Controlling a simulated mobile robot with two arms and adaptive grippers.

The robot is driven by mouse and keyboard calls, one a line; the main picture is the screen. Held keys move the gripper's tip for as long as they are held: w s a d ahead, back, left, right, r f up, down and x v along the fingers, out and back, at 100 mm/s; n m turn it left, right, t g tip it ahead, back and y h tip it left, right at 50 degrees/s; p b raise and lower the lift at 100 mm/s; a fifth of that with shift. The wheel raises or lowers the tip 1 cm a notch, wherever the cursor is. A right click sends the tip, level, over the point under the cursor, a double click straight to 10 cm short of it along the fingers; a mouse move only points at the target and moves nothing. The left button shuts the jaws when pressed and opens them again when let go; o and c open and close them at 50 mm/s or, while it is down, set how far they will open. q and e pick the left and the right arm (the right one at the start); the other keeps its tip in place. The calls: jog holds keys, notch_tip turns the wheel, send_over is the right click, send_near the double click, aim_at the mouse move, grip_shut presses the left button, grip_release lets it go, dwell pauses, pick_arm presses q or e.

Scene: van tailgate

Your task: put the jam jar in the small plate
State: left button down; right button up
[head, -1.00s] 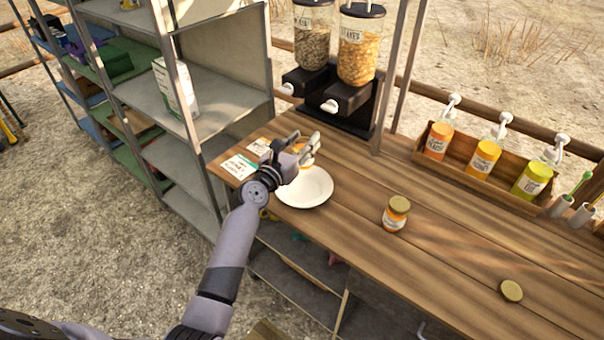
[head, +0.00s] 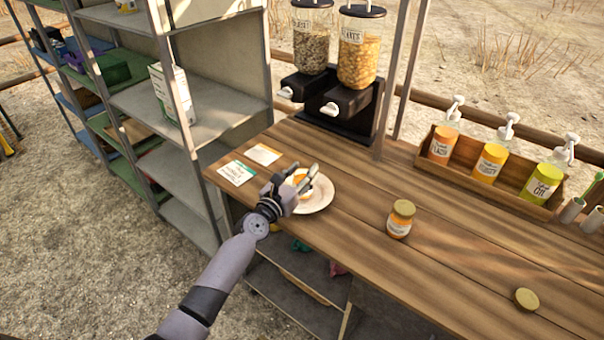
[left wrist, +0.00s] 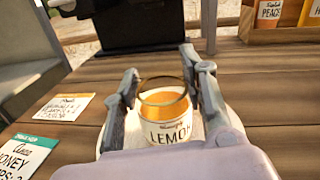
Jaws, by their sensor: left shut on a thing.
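My left gripper (head: 304,182) is shut on a jar over the white small plate (head: 318,206). In the left wrist view the jar (left wrist: 165,115) stands upright between the fingers (left wrist: 165,88). It has a gold rim, orange contents and a white label reading "LEMON". In the head view the fingers partly hide it. I cannot tell whether its base touches the plate. Another orange jar (head: 400,220) with a gold lid stands on the table to the right of the plate. My right gripper is not in view.
Two label cards (head: 237,173) lie left of the plate. Cereal dispensers (head: 335,100) stand behind. A wooden crate (head: 470,178) with pump bottles is at the back right. A round gold lid (head: 525,300) lies at the front right. The wooden table (head: 450,270) is otherwise mostly clear.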

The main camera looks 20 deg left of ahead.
pick_arm(q)
jog(key=c, duration=1.4)
grip_release()
jog(key=shift+f, duration=0.2)
jog(key=shift+c, duration=0.2)
jog(key=o, duration=0.5)
jog(key=shift+c, duration=0.2)
jog(key=shift+r, duration=0.1)
jog(key=shift+r, duration=0.25)
jog(key=v, duration=1.2)
jog(key=shift+p, duration=0.3)
jog(key=shift+f, duration=0.1)
